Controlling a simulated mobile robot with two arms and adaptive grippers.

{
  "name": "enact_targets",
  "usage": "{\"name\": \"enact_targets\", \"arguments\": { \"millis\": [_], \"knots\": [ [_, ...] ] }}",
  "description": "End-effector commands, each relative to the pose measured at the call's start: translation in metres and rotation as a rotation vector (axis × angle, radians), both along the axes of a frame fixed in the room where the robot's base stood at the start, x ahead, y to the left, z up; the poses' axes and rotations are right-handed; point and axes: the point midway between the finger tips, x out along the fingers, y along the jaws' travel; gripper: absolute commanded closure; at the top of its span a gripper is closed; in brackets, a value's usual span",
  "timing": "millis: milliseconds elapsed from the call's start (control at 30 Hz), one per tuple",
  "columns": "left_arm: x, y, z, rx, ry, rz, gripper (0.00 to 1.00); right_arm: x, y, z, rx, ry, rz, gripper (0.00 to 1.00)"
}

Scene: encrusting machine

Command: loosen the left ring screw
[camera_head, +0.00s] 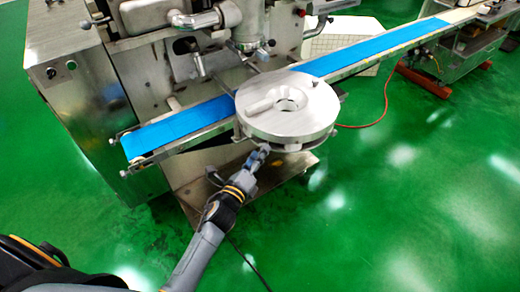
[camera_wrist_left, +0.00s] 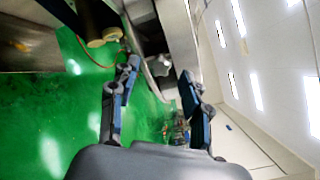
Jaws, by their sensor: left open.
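A round metal disc assembly (camera_head: 312,112) with a central hole sits over the blue conveyor belt. My left gripper (camera_head: 262,150) is at the near lower edge of this disc. In the left wrist view, my left gripper (camera_wrist_left: 160,76) is open, its fingers apart. In the head view the screw cannot be made out around the gripper. My right gripper is out of view.
The blue conveyor belt (camera_head: 180,128) runs diagonally behind and beside the disc. The steel machine body (camera_head: 80,90) stands at the left. A red cable (camera_head: 375,120) lies on the green floor (camera_head: 400,220), which is mostly open in front.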

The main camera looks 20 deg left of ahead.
Motion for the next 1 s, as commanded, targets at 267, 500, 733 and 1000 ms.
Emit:
{"name": "enact_targets", "arguments": {
  "millis": [267,500,733,1000],
  "knots": [
    [0.0151,-0.002,0.0,-0.001,0.0,0.0,0.52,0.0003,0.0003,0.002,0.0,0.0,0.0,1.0],
    [0.0149,-0.002,-0.0001,-0.001,0.0,0.0,0.6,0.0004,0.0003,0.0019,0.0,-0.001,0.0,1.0],
    [0.0148,-0.0019,-0.0001,-0.001,0.0,0.0,1.0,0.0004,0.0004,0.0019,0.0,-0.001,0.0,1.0],
    [0.0147,-0.0019,-0.0001,-0.021,0.003,0.0,1.0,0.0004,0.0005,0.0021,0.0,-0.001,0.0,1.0]
  ]
}}
